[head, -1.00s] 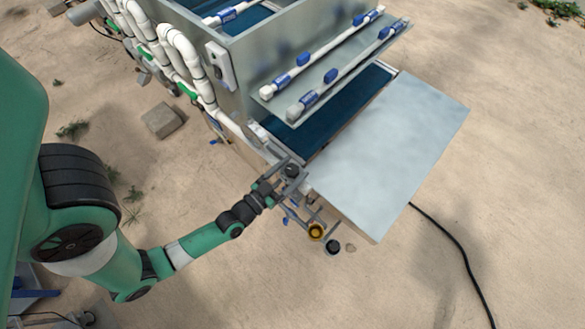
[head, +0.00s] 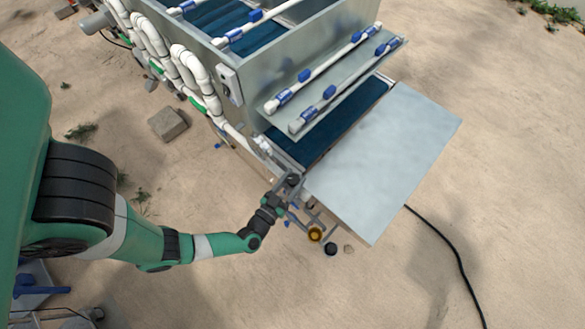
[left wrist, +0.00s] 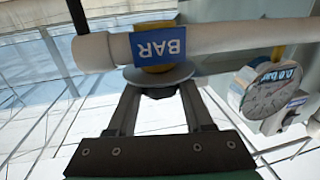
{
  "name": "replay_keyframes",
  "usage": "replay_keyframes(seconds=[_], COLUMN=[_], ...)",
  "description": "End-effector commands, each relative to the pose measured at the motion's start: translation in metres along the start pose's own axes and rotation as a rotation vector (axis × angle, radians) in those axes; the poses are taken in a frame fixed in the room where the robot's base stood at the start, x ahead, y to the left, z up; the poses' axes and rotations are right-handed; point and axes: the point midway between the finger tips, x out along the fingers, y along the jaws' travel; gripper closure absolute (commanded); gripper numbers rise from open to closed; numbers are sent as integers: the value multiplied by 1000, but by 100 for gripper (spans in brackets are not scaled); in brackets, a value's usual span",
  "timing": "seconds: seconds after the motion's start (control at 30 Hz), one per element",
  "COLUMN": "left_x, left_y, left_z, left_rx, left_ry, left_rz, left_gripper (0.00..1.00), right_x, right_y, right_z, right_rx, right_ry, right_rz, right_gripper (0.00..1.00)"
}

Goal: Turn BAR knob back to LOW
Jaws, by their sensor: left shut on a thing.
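The BAR label (left wrist: 160,47) is a blue plate with white letters, upside down in the left wrist view, on a white pipe (left wrist: 235,36). Just below the label is a dark knob (left wrist: 158,91) under a pale round disc (left wrist: 158,75). My left gripper (left wrist: 160,88) is shut on this knob, with one finger on each side. In the head view my left gripper (head: 288,186) is at the near corner of the seeder, and the knob there is small and partly covered. The knob's pointer and any LOW mark cannot be made out. My right gripper is not in view.
A round gauge (left wrist: 265,92) reading 0.0 bar is close to the right of the gripper. A flat metal plate (head: 385,165) lies right of my gripper. A yellow round part (head: 315,234) and a black one (head: 331,249) stick out nearby. Open sand lies in front.

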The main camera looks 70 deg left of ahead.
Motion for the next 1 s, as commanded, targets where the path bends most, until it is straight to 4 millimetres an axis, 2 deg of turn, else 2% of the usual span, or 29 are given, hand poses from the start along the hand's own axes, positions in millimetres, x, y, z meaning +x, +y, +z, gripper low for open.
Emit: replay_keyframes(seconds=[0.03,0.23,0.57,0.6,0.73,0.77,1.0], left_x=[2,1,0,0,0,-1,-1], left_y=[6,3,0,0,0,0,0], left_z=[-7,-2,0,0,0,0,0], left_rx=[-3,3,6,6,6,6,6], left_ry=[7,5,1,1,1,1,0], left_rz=[-26,-166,-192,-192,-192,-192,-192], left_gripper=[100,100,100,45,22,19,19], right_x=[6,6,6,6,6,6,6], right_y=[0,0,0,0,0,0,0], right_z=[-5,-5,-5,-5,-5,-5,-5], right_rx=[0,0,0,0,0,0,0], right_ry=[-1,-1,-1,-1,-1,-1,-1], right_rz=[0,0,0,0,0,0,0], right_gripper=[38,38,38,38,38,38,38])
